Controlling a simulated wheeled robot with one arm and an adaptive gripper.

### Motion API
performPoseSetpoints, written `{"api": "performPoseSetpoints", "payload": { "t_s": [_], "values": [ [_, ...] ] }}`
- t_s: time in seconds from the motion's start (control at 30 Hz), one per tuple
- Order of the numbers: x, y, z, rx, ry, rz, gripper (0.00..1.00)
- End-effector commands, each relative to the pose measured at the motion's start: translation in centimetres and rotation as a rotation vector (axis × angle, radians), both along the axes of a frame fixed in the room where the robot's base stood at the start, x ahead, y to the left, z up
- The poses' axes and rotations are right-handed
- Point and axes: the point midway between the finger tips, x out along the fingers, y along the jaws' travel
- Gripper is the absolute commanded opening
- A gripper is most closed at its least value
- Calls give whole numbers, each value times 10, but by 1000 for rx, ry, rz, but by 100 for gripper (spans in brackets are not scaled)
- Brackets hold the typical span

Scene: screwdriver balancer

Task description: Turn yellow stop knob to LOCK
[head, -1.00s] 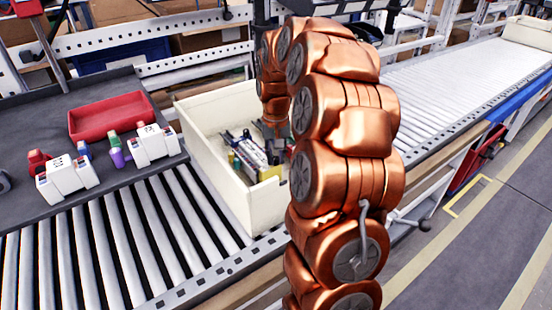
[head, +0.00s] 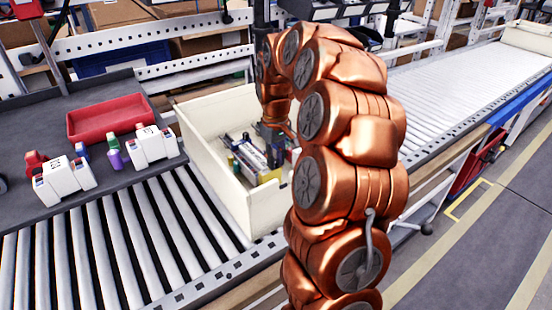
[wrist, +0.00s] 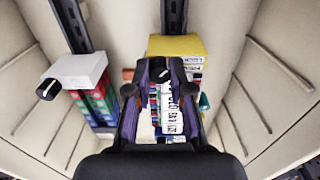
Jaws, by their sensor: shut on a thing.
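A yellow-topped block (wrist: 178,45) with black lettering, partly reading like LOCK, sits in the cream crate beyond my fingertips in the wrist view. A small dark knob with a pale mark (wrist: 158,73) shows between the fingertips at the yellow block's near side. My gripper (wrist: 160,66) is shut on this knob, and the fingers hide most of it. Its pointing direction cannot be read clearly. In the head view my gripper (head: 273,133) reaches down inside the crate, and my arm hides part of it.
The cream crate (head: 222,181) has tall walls close around my gripper. Left of the yellow block stands a white-topped unit (wrist: 80,70) with a black knob (wrist: 48,88). A red tray (head: 108,119) and white units (head: 152,145) lie on the dark mat at left.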

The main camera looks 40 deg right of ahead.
Motion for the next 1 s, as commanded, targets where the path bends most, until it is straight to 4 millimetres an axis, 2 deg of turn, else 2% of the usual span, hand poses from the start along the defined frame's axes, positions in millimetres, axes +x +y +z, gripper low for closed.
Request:
{"api": "performPoseSetpoints", "payload": {
  "t_s": [0.3, 0.33, 0.57, 0.87, 1.0],
  "values": [
    [0, 0, 0, 1, 1, 1, 0],
    [0, 0, 0, 1, 1, 1, 24],
    [0, 0, 0, 1, 1, 0, 47],
    [0, 0, 1, 0, 0, 0, 47],
    [0, -1, 11, -1, -1, -1, 47]
  ]
}}
